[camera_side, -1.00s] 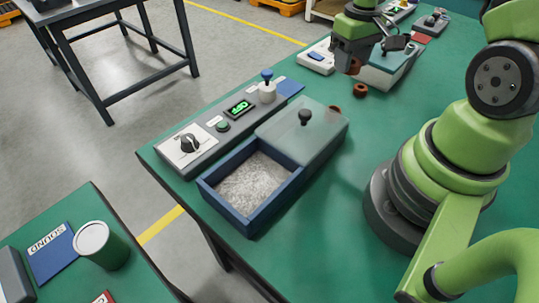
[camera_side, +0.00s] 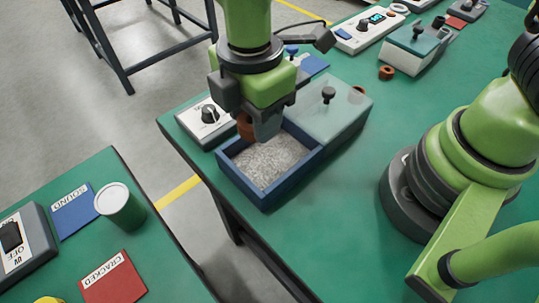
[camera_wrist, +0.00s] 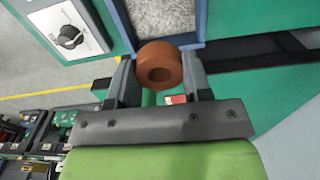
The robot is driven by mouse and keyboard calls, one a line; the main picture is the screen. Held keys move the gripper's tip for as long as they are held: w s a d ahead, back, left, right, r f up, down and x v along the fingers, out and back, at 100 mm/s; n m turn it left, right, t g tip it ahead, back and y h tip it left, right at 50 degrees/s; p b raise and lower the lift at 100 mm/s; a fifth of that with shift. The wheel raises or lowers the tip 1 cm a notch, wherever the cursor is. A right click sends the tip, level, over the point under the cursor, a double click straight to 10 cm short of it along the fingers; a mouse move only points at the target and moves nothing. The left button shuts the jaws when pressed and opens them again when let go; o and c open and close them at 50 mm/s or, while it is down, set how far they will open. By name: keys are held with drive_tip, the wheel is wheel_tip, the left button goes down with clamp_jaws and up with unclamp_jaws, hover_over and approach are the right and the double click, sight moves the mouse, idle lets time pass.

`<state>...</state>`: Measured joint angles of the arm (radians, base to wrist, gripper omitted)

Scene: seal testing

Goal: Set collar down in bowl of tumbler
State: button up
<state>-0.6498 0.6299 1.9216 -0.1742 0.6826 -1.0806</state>
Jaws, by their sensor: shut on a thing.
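An orange-brown collar (camera_side: 245,126) is held in my gripper (camera_side: 258,122). The wrist view shows the same collar (camera_wrist: 160,65) between both fingers (camera_wrist: 160,76), its hole facing the camera. The tumbler's blue, box-shaped bowl (camera_side: 265,199) is open on its near half, and grey granular media (camera_side: 270,160) shows inside. In the wrist view the collar overlaps the bowl's rim (camera_wrist: 185,39). The exact height of the collar above the media is hard to tell.
A translucent lid (camera_side: 325,108) with a dark knob covers the bowl's right half. A control panel with a dial (camera_side: 209,115) stands close behind my gripper. Another collar (camera_side: 386,72) lies on the green table. A green cup (camera_side: 120,207) stands on the front-left table.

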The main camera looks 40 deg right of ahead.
sight(257, 170)
wheel_tip(257, 170, down, 10)
drive_tip(key=shift+s+a+r, duration=0.1)
drive_tip(key=shift+a, duration=0.05)
idle(0.3)
drive_tip(key=o, duration=1)
drive_tip(key=shift+o, duration=0.2)
